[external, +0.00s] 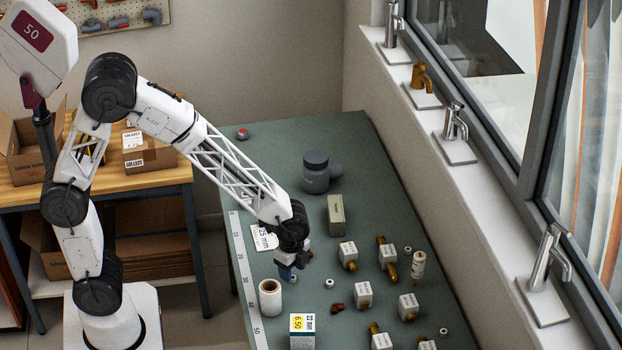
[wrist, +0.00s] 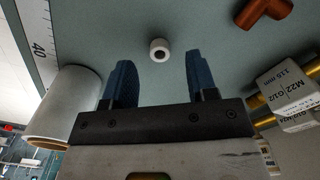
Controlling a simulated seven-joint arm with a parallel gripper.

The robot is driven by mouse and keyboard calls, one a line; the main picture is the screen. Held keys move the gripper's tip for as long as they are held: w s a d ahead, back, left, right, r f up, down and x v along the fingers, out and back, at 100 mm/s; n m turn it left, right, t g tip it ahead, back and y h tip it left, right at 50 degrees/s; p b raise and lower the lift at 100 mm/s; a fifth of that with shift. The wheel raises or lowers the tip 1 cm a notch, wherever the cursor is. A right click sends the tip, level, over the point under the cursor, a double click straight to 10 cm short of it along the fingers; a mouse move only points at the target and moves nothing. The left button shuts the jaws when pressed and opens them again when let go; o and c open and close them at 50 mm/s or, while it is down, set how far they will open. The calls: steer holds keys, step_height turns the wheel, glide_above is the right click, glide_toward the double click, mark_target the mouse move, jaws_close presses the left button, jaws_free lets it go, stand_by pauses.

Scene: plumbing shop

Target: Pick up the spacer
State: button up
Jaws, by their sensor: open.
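A small white ring-shaped spacer (wrist: 159,49) with a dark hole lies on the green bench in the wrist view. It appears between the two blue fingertips, beyond them and apart from them. My gripper (wrist: 158,75) is open and empty, pointing at the bench. In the external view my gripper (external: 288,272) hangs low over the left part of the bench. The gap between the fingers is hard to see in that view.
A white roll (external: 270,298) stands close by, and a brown elbow (external: 337,308) lies front right. Several labelled brass fittings (external: 388,256) lie farther right. A yellow-labelled box (external: 303,331) is at the front. A tall greenish box (external: 336,215) and dark grey trap (external: 316,172) stand behind.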

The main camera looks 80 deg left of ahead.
mark_target(293, 279)
steer(key=shift+f, duration=1.3)
jaws_close()
